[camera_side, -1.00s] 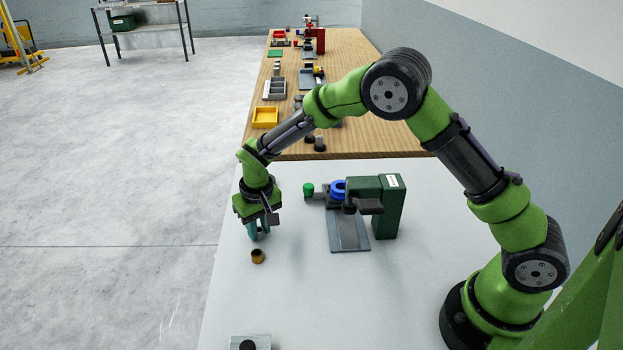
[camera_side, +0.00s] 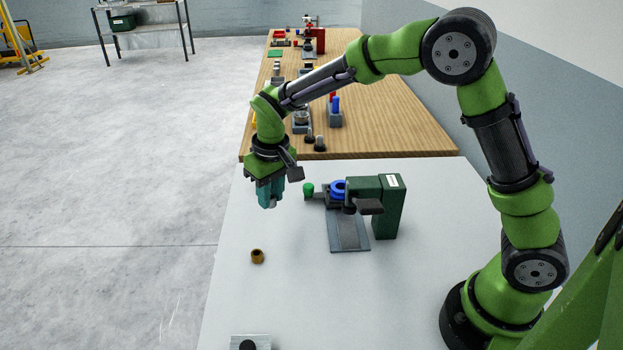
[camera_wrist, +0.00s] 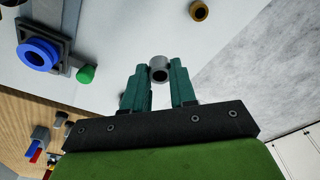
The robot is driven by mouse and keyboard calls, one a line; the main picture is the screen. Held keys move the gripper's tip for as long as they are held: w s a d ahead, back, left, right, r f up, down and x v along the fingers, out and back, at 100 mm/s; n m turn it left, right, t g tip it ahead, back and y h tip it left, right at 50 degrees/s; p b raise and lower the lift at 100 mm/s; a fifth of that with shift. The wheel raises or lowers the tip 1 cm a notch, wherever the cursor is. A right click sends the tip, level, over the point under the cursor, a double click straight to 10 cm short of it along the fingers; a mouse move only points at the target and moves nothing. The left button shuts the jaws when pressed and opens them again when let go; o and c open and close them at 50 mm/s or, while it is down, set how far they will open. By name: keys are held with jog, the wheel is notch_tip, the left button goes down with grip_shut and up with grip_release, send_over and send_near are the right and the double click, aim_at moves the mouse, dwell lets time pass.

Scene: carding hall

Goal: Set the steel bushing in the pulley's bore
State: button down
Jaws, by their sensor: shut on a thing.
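My gripper (camera_side: 270,200) is shut on the steel bushing, a short grey ring that shows between the teal fingertips in the wrist view (camera_wrist: 158,70). In the side view the gripper holds it above the white table, left of the green-knobbed fixture. The blue pulley (camera_side: 338,189) sits in the grey vise-like fixture beside the dark green press (camera_side: 389,207). It also shows at upper left in the wrist view (camera_wrist: 40,54), its bore facing the camera. The bushing and pulley are apart.
A brass bushing (camera_side: 257,256) stands on the white table (camera_side: 285,300) in front of my gripper. A green knob (camera_side: 308,190) sticks out left of the fixture. A grey block with a dark top (camera_side: 250,342) is at the near edge. A wooden bench (camera_side: 400,125) with several parts stands behind.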

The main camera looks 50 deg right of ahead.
jog(key=s+d+r, duration=0.8)
jog(key=s+d, duration=0.1)
jog(key=m, duration=0.2)
send_over(341, 189)
notch_tip(341, 189, down, 5)
jog(key=f, duration=0.9)
jog(key=shift+s+a+f, duration=0.1)
jog(key=shift+s+f, duration=0.1)
jog(key=shift+s, duration=0.05)
